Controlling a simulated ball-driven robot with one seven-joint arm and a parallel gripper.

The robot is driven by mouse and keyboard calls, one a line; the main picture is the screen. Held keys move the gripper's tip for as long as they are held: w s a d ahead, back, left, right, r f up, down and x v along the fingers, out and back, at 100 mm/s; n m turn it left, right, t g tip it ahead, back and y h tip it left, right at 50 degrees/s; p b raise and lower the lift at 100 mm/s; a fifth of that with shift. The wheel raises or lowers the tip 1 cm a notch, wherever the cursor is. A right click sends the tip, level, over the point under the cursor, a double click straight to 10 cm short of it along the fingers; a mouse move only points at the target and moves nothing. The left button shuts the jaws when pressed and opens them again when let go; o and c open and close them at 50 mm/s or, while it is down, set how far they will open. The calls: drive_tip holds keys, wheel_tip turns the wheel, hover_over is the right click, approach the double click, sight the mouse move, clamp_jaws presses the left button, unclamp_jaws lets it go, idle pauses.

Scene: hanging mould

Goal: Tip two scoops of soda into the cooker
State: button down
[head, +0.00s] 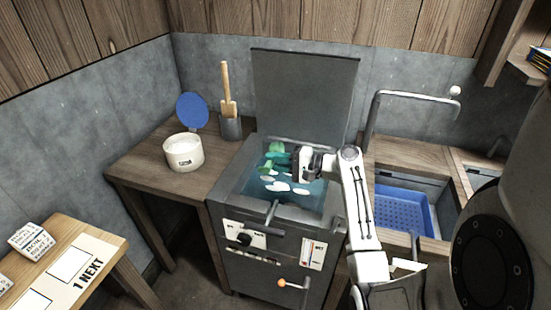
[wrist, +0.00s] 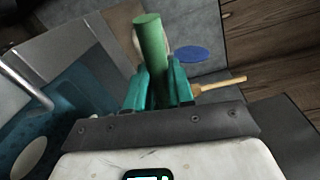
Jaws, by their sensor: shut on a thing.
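The grey cooker (head: 262,228) stands open with its lid raised, and bluish liquid with several pale pieces fills its basin. The white soda tub (head: 183,152) stands open on the wooden counter to its left, with white contents visible. My gripper (head: 276,158) is over the cooker's basin. In the wrist view its green fingers (wrist: 156,90) are shut on a green cylindrical handle (wrist: 150,45), which looks like the scoop's. The scoop's bowl, and whether it holds soda, cannot be made out. The cooker's liquid also shows in the wrist view (wrist: 85,80).
A blue disc (head: 192,110) stands behind the tub. A wooden paddle (head: 226,88) stands upright in a grey holder (head: 231,128). The raised cooker lid (head: 305,95) rises behind the basin. Right are a tap (head: 410,95) and a blue basket (head: 400,212) in a sink.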

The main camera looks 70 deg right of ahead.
drive_tip(key=g+p, duration=0.4)
drive_tip(key=r+n+g+p, duration=0.1)
drive_tip(key=g+p, duration=0.3)
drive_tip(key=g+y+p, duration=0.1)
drive_tip(key=g+p, duration=0.2)
drive_tip(key=p, duration=0.1)
drive_tip(key=shift+w+r+n+g, duration=0.15)
drive_tip(key=shift+r+n+g, duration=0.15)
drive_tip(key=shift+r+g, duration=0.1)
drive_tip(key=shift+s+g, duration=0.2)
drive_tip(key=shift+g, duration=1.1)
